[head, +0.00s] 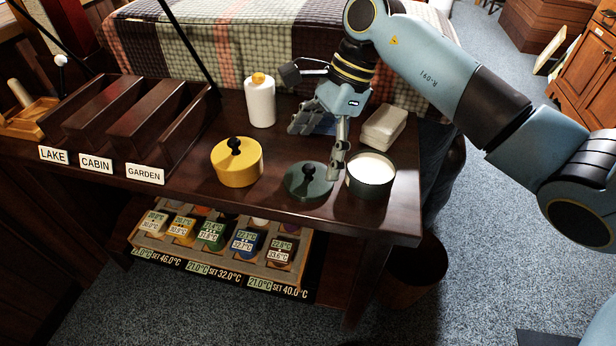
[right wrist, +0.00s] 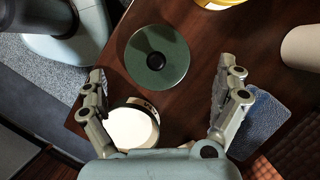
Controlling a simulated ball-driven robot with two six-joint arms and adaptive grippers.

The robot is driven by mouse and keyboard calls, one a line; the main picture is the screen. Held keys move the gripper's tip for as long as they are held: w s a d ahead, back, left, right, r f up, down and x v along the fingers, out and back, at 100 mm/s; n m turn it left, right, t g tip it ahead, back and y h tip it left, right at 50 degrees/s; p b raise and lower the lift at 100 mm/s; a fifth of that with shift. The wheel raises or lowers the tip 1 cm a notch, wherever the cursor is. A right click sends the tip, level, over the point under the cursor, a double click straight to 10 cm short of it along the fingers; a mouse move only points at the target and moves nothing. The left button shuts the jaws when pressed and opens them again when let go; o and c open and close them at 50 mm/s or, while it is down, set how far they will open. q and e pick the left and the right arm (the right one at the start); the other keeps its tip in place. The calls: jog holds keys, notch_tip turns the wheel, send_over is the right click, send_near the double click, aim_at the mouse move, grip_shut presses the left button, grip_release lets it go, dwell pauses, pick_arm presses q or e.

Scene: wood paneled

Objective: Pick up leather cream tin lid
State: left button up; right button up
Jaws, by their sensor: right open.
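The leather cream tin lid, a round dark green disc with a black knob (head: 308,183), lies flat on the dark wooden table near its front edge. It also shows in the right wrist view (right wrist: 176,69). The open tin (head: 371,186) of white cream stands just right of it. My right gripper (head: 313,124) is open and empty above the table, behind the lid in the head view. In the right wrist view its fingers (right wrist: 161,78) are spread wide, with the lid beyond and between them and the tin (right wrist: 147,103) near the left finger. My left gripper is not in view.
A yellow lidded tin (head: 237,170) stands left of the lid. A white bottle (head: 261,104), a pale box (head: 384,128) and a blue cloth (right wrist: 263,125) are behind. A dark labelled rack (head: 120,112) fills the left; a shelf of jars (head: 211,235) sits below.

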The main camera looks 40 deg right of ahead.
aim_at(311, 166)
jog(key=x, duration=0.5)
jog(key=shift+s+f, duration=0.15)
jog(key=shift+s, duration=0.05)
jog(key=c, duration=0.8)
